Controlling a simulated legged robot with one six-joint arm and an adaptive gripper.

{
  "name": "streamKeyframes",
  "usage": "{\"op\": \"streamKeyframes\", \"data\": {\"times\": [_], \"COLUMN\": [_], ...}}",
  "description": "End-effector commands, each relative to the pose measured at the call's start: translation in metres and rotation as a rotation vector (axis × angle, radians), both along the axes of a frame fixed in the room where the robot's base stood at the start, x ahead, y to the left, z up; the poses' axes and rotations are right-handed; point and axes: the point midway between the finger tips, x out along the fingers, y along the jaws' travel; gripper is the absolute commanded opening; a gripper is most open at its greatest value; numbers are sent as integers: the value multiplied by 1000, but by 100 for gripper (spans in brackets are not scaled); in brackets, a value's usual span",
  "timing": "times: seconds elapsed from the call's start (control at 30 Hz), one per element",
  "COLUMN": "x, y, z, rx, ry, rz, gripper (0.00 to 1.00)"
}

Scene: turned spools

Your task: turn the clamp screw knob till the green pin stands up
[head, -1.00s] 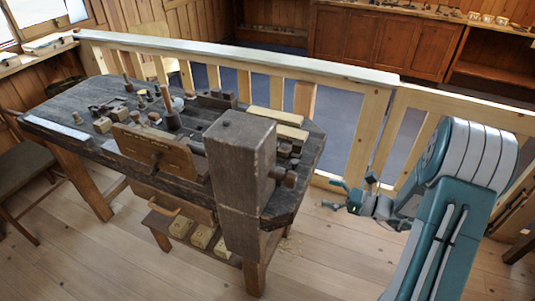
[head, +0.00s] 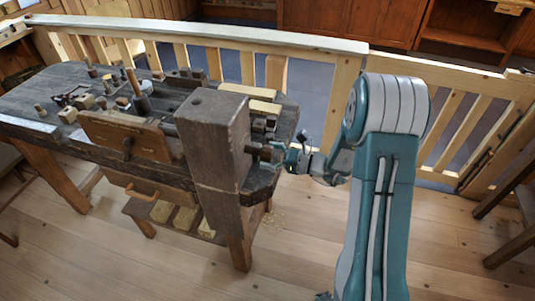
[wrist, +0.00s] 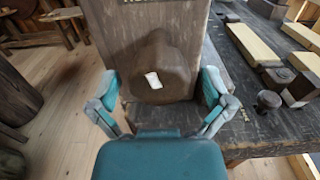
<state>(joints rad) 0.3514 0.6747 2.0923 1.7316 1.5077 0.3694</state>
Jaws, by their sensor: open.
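The clamp screw knob (head: 256,149) is a brown wooden piece on the right side of the thick upright block (head: 212,140) at the bench end. In the wrist view the rounded knob (wrist: 150,60) fills the middle and bears a pale rectangular mark. My gripper (head: 284,156) is at the knob in the head view. In the wrist view my gripper (wrist: 160,84) is open, with one finger on each side of the knob. I cannot tell whether the fingers touch it. I cannot make out a green pin in either view.
The dark workbench (head: 55,75) carries several tools and wood pieces. Pale wood strips (wrist: 255,45) lie on the bench to the right of the block. A wooden railing (head: 215,38) runs behind the bench. Plank floor (head: 300,240) lies open in front.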

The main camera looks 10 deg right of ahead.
Motion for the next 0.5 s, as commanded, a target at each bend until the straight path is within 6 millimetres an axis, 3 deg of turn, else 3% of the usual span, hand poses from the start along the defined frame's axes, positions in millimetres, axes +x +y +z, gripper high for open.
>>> {"op": "streamKeyframes", "data": {"times": [0.03, 0.2, 0.23, 0.5], "x": [0, 0, 0, 1], "y": [0, 0, 0, 0], "z": [0, 0, 0, 0], "rx": [0, 0, 0, 4], "ry": [0, 0, 0, 6], "rz": [0, 0, 0, -1], "gripper": [100, 24, 18, 18]}}
